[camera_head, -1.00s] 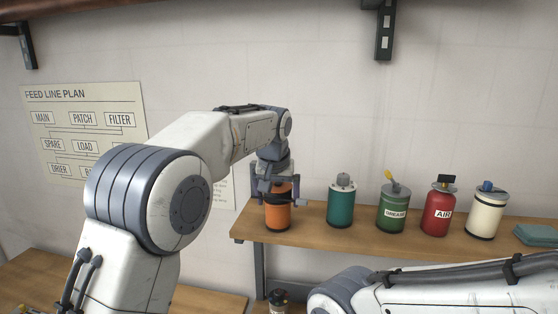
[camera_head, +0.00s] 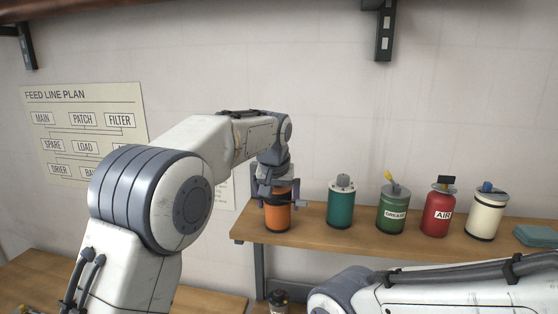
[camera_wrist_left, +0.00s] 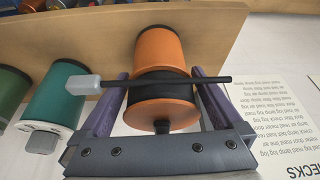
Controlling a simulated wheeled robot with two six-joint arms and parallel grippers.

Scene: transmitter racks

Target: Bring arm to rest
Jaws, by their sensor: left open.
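My left gripper (camera_head: 274,198) is at the left end of the wooden shelf, pointing down over an orange canister (camera_head: 278,217). In the left wrist view its two purple fingers (camera_wrist_left: 161,95) are apart, one on each side of the orange canister (camera_wrist_left: 160,50). The canister has a dark band and a thin dark rod with a pale grey block across its top. It stands on the shelf. I cannot tell if a finger touches it. My right arm (camera_head: 440,288) crosses the lower right of the head view; its gripper is out of view.
Right of the orange canister on the shelf (camera_head: 290,240) stand a teal canister (camera_head: 341,208), a green grease canister (camera_head: 392,212), a red air canister (camera_head: 438,214) and a cream canister (camera_head: 485,218). A feed line plan (camera_head: 85,130) hangs on the wall. A bracket (camera_head: 384,35) is above.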

